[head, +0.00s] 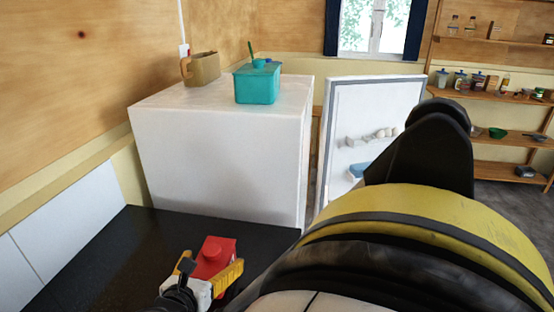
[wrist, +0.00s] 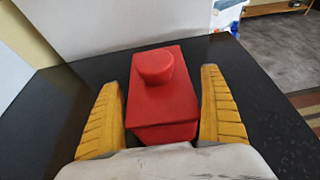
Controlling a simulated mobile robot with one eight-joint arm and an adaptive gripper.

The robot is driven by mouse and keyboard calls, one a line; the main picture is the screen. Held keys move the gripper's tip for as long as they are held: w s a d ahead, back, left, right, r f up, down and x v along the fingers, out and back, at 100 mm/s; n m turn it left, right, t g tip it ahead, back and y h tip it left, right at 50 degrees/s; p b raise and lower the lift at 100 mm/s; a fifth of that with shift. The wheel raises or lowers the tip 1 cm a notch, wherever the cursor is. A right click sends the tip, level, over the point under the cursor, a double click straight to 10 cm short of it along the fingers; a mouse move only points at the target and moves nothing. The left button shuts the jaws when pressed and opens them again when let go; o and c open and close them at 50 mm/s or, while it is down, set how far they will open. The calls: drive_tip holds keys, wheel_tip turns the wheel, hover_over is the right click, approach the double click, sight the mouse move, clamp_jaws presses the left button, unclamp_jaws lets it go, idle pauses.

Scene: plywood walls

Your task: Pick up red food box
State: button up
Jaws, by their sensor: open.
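The red food box (head: 213,257) stands upright on the black countertop (head: 110,262), near its back right part. In the wrist view the red food box (wrist: 164,100) shows a round knob on its lid. My gripper (head: 211,276) is open, with its yellow fingers on either side of the box. In the wrist view the fingers of my gripper (wrist: 165,105) flank the box, with a narrow dark gap visible on each side. The lower near part of the box is hidden behind the gripper's pale body.
Shelves (head: 500,90) with jars stand at the far right. The counter's left part is clear.

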drive_tip(key=shift+w, duration=0.2)
drive_tip(key=c, duration=1.5)
drive_tip(key=shift+r, duration=0.1)
